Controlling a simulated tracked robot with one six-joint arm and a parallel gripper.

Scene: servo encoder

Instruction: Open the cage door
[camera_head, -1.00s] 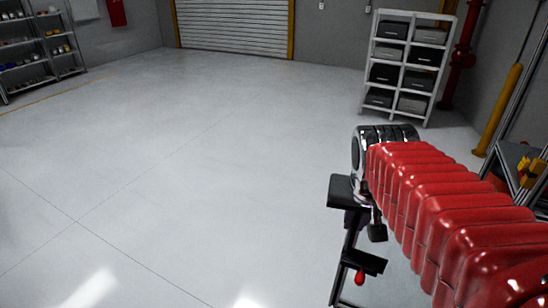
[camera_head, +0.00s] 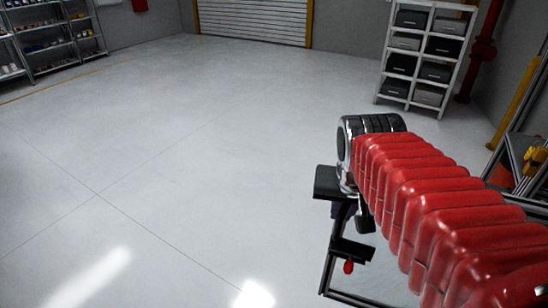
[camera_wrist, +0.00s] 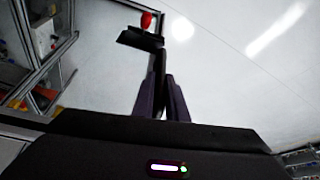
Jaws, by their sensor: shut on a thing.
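A black handle plate (camera_head: 352,250) with a red knob (camera_head: 348,267) is on the metal-profile frame (camera_head: 328,268) of what looks like the cage door, low right of centre in the head view. My gripper (camera_head: 345,209) is just above it, at the end of my red-sleeved arm. In the wrist view, my gripper's dark fingers (camera_wrist: 161,88) are closed around a dark upright handle part (camera_wrist: 159,66). The black plate (camera_wrist: 139,39) and red knob (camera_wrist: 146,20) show beyond the fingertips. My arm hides much of the door and cage.
The grey floor (camera_head: 150,180) is wide open at left and centre. A white shelf with boxes (camera_head: 393,85) stands at the back right. A metal-profile structure with a yellow item (camera_head: 535,160) is at the right edge. Shelves (camera_head: 60,40) stand far left.

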